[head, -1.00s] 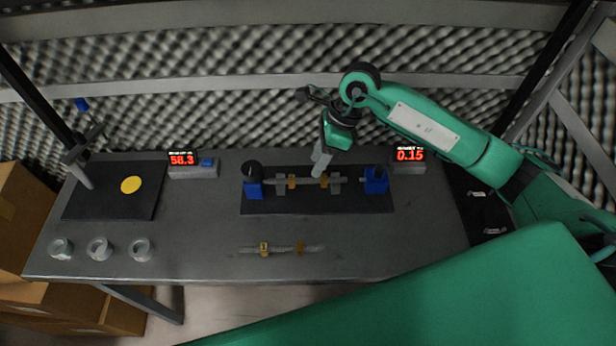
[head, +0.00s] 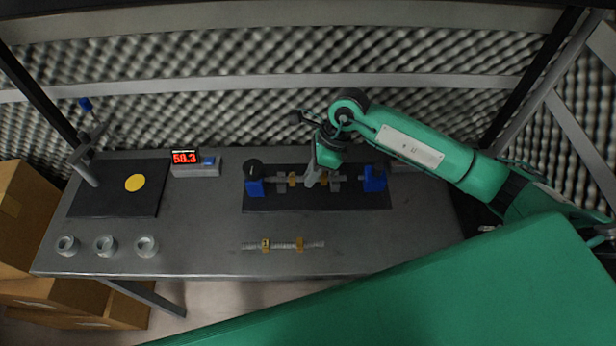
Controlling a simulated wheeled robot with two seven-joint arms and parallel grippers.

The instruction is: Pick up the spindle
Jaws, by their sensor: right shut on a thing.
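A grey spindle (head: 283,181) with brass-coloured rings lies level in a fixture (head: 262,205) on a dark base plate, between two blue end blocks. My right gripper (head: 311,182) comes down on its middle from above and is shut on it. The gripper and its fingers hide part of the spindle. I cannot tell whether the spindle is clear of its supports. A second, similar spindle (head: 283,244) with two brass rings lies loose on the table in front of the fixture. My left gripper is not in view.
The grey table (head: 210,230) holds a red-digit display (head: 185,158), several clear rings (head: 105,244) at the front left, and a dark mat (head: 110,205) with a yellow disc (head: 134,182) and a stand (head: 85,160). Cardboard boxes (head: 25,220) stand at the left. A foam wall rises behind.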

